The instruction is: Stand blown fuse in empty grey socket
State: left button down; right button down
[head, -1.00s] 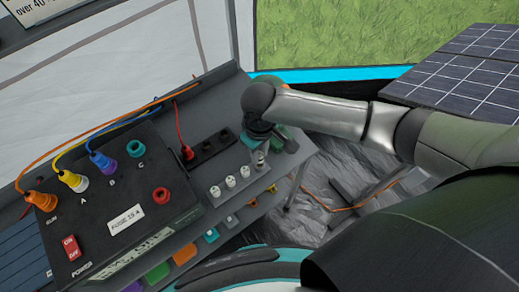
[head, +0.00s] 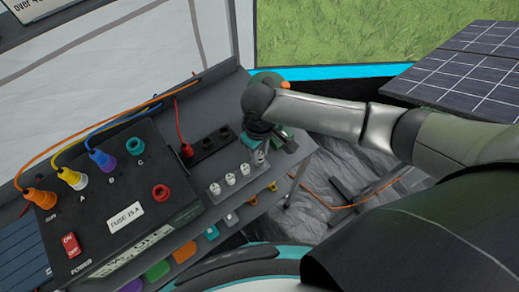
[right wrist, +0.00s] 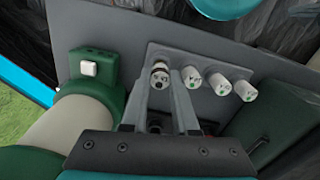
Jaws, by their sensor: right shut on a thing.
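My right gripper (head: 262,144) is over the far right end of a grey fuse rack (head: 222,195). In the right wrist view its fingers (right wrist: 162,92) are shut on a small white-and-dark fuse (right wrist: 160,77) at the end of the row. The fuse looks in line with the end socket. Whether it is seated or just above is hard to tell, since the fingers hide part of that socket. Several white fuses (right wrist: 219,84) stand upright along the grey rack plate (right wrist: 205,60), beside the held one. My left gripper is not in view.
A black box (head: 105,205) with coloured plugs stands left of the rack. A black strip with dark sockets (head: 211,143) lies behind it. A green block with a white button (right wrist: 88,69) is close to the gripper. Coloured bins (head: 185,252) sit below the bench edge.

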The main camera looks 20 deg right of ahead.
jog(key=shift+f, duration=0.85)
jog(key=c, duration=0.6)
grip_release()
notch_tip(320, 180, up, 15)
jog(key=p, duration=0.3)
jog(key=shift+p, duration=0.4)
jog(key=shift+r, duration=0.1)
